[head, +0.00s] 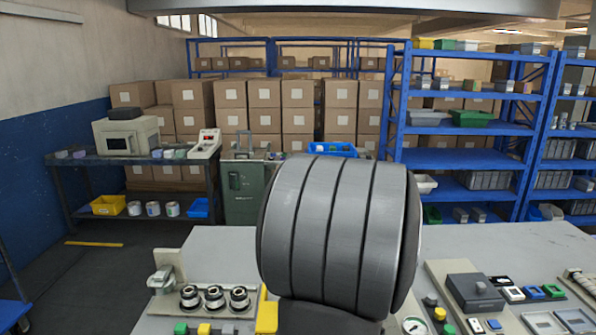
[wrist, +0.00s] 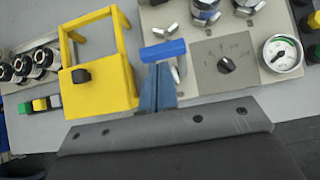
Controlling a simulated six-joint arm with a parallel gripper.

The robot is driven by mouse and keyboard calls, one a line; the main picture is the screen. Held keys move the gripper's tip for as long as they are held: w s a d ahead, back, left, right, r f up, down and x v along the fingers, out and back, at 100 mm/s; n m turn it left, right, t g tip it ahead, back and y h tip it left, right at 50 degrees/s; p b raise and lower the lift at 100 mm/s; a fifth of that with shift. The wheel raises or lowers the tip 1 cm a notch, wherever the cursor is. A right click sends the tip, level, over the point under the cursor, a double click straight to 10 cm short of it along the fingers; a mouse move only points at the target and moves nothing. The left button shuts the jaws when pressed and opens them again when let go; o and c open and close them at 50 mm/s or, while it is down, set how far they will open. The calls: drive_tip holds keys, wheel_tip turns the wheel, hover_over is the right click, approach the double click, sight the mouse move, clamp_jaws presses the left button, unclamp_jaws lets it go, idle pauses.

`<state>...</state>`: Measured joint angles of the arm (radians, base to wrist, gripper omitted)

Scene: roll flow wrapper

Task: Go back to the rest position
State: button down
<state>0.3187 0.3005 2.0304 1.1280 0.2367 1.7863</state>
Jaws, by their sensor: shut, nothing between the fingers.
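My gripper (wrist: 159,76) shows in the wrist view, its narrow blue-grey fingers shut together and empty above the work table. A blue bar (wrist: 163,50) lies just beyond the fingertips; I cannot tell whether they touch it. A yellow guard frame (wrist: 103,85) with a black knob stands to the left of the fingers. A grey plate with a black rotary knob (wrist: 227,65) and a round gauge (wrist: 283,53) are to the right. In the head view my own grey arm link fills the middle, and the gripper is hidden there.
Bare tabletop shows at the back right.

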drive_tip(key=shift+f, duration=0.25)
drive_tip(key=shift+r, duration=0.1)
idle(0.3)
wheel_tip(320, 180, up, 10)
drive_tip(key=w, duration=0.2)
wheel_tip(320, 180, down, 11)
drive_tip(key=s, duration=0.2)
drive_tip(key=s+f, duration=0.5)
drive_tip(key=s, duration=0.4)
drive_tip(key=shift+f, duration=0.4)
idle(1.0)
